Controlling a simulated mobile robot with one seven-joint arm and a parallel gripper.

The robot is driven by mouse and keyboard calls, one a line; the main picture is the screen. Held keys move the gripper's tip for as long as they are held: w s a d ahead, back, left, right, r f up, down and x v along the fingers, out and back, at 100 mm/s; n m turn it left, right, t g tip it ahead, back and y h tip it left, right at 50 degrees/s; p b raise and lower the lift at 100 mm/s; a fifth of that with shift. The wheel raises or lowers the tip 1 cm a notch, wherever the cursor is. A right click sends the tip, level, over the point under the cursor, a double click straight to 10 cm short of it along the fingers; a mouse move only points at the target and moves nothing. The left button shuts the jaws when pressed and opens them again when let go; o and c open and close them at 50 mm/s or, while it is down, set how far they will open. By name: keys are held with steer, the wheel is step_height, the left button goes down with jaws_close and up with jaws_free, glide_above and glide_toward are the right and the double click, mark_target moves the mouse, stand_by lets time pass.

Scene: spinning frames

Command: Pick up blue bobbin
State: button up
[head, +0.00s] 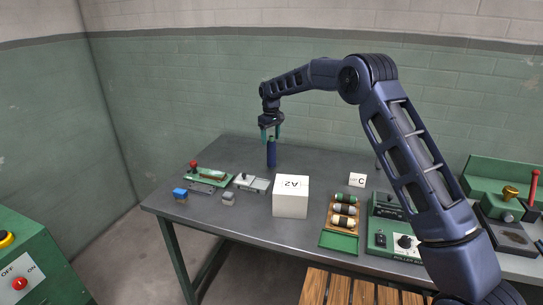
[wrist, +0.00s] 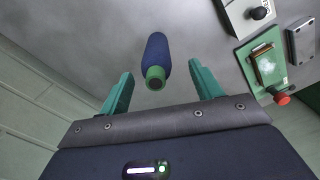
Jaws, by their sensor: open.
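The blue bobbin (head: 271,154) stands upright on the grey table, towards its back left in the head view. In the wrist view the bobbin (wrist: 156,58) shows a dark blue body with a green end facing me. My gripper (head: 270,132) is above the bobbin, pointing down. In the wrist view my gripper (wrist: 164,88) is open, with one green finger on each side of the bobbin's green end. There is a visible gap between each finger and the bobbin. I cannot tell from these views how far down the fingertips reach.
A white A2 box (head: 291,196) stands in front. A wooden tray (head: 331,217) holds several bobbins to the right. The back wall is close behind.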

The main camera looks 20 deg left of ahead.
mark_target(271, 153)
steer(key=shift+w+d+f, duration=0.1)
steer(key=shift+w+f, duration=0.05)
steer(key=shift+f, duration=1.25)
steer(key=shift+w+f, duration=0.15)
steer(key=shift+f, duration=1.2)
steer(key=c, duration=1.1)
steer(key=shift+r, duration=0.1)
steer(key=shift+c, duration=0.2)
